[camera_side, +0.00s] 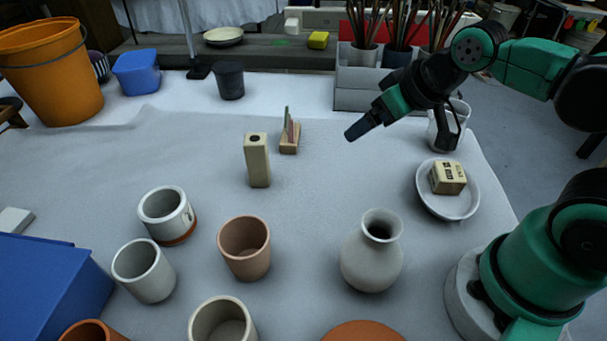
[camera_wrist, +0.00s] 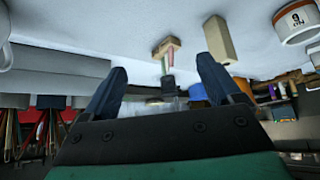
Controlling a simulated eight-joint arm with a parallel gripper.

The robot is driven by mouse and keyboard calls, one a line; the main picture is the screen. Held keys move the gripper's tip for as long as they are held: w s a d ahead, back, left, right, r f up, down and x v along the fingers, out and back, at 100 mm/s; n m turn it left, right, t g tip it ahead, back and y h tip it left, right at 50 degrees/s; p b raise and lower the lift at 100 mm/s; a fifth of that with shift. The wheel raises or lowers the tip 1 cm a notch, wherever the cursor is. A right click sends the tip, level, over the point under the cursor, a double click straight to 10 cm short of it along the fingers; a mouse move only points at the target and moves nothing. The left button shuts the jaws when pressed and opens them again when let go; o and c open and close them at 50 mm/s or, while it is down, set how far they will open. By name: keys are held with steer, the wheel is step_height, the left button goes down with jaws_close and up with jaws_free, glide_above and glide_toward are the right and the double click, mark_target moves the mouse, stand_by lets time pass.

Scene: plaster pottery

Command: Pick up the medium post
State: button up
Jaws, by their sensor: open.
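A pale beige square post (camera_side: 257,162) with a dark hole in its top stands upright near the middle of the cloth-covered table. I take it for the medium post; no other such post shows. My gripper (camera_side: 403,130) is open and empty, up in the air well to the right of the post. In the wrist view the post (camera_wrist: 219,40) appears beyond the right finger, and my gripper (camera_wrist: 162,66) has nothing between its blue fingertips. The post and my gripper are apart.
A small wooden holder (camera_side: 290,146) with thin upright pieces stands just behind the post. Several cups and a grey vase (camera_side: 371,255) fill the front. A plate (camera_side: 462,206) with a labelled block (camera_side: 448,177) is at right. Cloth between post and plate is clear.

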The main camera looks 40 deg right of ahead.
steer(key=n+y, duration=0.9)
glide_toward(258, 139)
steer(key=x, duration=0.3)
steer(key=shift+a+f, duration=0.2)
steer(key=shift+f, duration=0.25)
steer(key=shift+w+a+f+n+t+y, duration=0.25)
steer(key=shift+w+f+n+t+y, duration=0.2)
steer(key=shift+n+y, duration=0.4)
steer(key=shift+x, duration=2.85)
jaws_close()
